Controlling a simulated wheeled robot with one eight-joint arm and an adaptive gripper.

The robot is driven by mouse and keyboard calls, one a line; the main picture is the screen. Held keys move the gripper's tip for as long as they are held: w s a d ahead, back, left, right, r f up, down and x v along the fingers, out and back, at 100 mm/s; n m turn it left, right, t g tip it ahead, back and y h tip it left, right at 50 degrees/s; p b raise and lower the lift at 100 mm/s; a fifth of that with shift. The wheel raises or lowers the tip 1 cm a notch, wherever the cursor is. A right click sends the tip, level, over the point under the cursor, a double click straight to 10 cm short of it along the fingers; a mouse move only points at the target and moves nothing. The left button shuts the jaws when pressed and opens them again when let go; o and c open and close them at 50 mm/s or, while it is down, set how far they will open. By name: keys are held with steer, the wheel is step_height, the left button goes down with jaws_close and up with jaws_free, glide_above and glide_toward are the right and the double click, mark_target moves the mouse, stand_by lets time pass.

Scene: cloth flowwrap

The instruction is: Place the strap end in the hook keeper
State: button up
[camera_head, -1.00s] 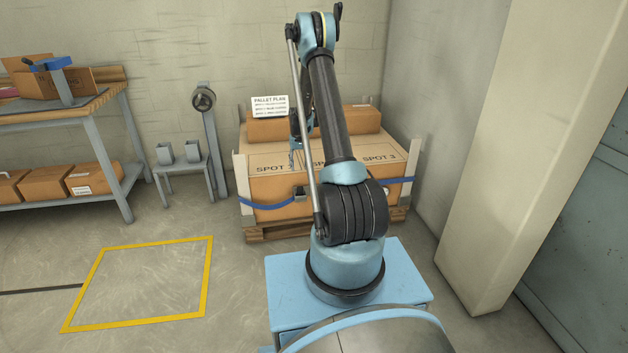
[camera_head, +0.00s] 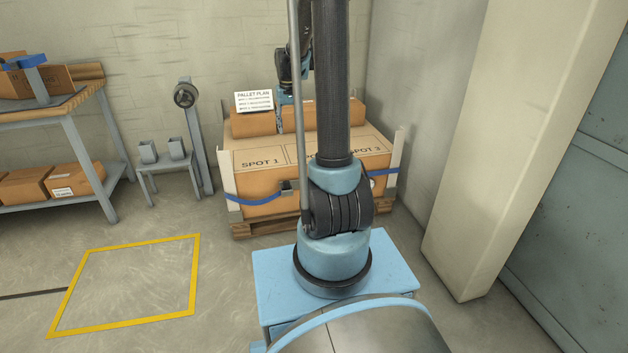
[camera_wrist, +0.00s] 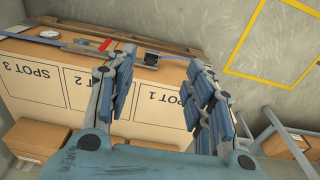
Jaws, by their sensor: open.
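A blue strap (camera_head: 250,200) runs across the front of the large carton from its left corner to a small dark buckle-like fitting (camera_head: 287,187). The fitting also shows in the wrist view (camera_wrist: 151,58), near the carton's edge. More blue strap (camera_wrist: 45,40) shows there at the upper left, beside a small red part (camera_wrist: 104,44). I cannot tell which part is the loose strap end or the hook keeper. My gripper (camera_wrist: 160,62) is open, its fingers apart above the carton, with nothing seen between them. In the head view its end is partly hidden by my arm.
The large carton (camera_head: 250,180) stands on a wooden pallet (camera_head: 255,228) between pale corner posts. Longer cartons (camera_head: 250,124) and a pallet plan sign (camera_head: 254,102) are behind its top. A small stand (camera_head: 165,163) and a workbench (camera_head: 60,115) are left. A pillar (camera_head: 500,150) is right.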

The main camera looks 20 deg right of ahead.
steer(key=s+r, duration=0.3)
steer(key=s, duration=0.7)
steer(key=s+r, duration=0.3)
steer(key=s, duration=0.7)
steer(key=s+f, duration=0.3)
steer(key=s, duration=0.6)
steer(key=s+f+t, duration=0.1)
steer(key=s+f, duration=0.3)
steer(key=s, duration=0.4)
steer(key=shift+s+d, duration=0.15)
steer(key=shift+s, duration=0.2)
